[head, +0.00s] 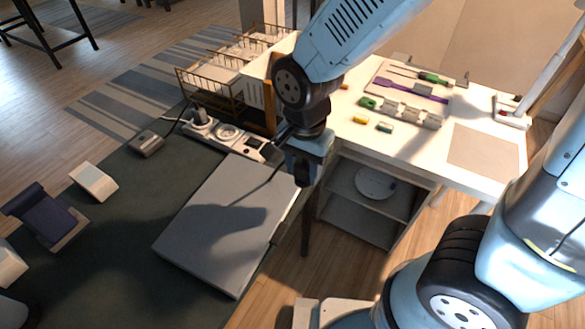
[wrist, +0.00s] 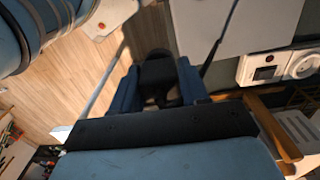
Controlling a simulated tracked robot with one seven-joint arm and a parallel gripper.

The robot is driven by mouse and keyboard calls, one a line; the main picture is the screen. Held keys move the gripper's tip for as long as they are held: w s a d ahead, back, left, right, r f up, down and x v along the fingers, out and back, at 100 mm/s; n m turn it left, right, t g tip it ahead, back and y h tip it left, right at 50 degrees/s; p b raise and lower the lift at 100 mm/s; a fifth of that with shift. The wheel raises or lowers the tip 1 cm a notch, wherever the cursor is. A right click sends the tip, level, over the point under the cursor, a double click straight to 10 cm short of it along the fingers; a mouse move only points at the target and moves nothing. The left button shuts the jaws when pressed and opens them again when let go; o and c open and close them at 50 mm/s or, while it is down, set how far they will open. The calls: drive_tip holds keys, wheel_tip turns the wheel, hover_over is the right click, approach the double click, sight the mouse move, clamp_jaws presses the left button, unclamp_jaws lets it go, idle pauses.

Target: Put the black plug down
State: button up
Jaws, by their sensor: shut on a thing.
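My gripper (head: 304,172) hangs above the right edge of the dark green table, beside the grey flat case. In the wrist view its two blue fingers (wrist: 158,88) are closed around the black plug (wrist: 157,70), which sits between them. In the head view the plug is mostly hidden by the gripper. A black cord (wrist: 220,38) runs away past the gripper; in the head view a dark cord (head: 272,178) slants down over the grey case. The white power strip (head: 228,134) lies behind the case and shows at right in the wrist view (wrist: 275,67).
The grey case (head: 225,220) fills the table's right part. A small grey box (head: 147,143), a white device (head: 94,181) and a dark blue stand (head: 45,218) are at left. Wire baskets (head: 210,85) stand behind. A white desk (head: 400,150) with tools is at right.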

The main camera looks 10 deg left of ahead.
drive_tip(key=w+a+f, duration=0.1)
drive_tip(key=w+f, duration=0.1)
drive_tip(key=w, duration=0.2)
drive_tip(key=w+a+f, duration=0.1)
drive_tip(key=w+f, duration=0.2)
drive_tip(key=w, duration=0.1)
drive_tip(key=w+a+f, duration=0.1)
drive_tip(key=w+f, duration=0.2)
drive_tip(key=w, duration=0.1)
drive_tip(key=shift+a+f, duration=0.2)
drive_tip(key=shift+f, duration=0.05)
drive_tip(key=shift+w+a+f, duration=0.2)
drive_tip(key=shift+w+f, duration=0.35)
drive_tip(key=shift+f, duration=1.6)
drive_tip(key=o, duration=1.3)
drive_tip(key=shift+f, duration=0.15)
wheel_tip(320, 180, up, 12)
drive_tip(key=shift+r, duration=0.15)
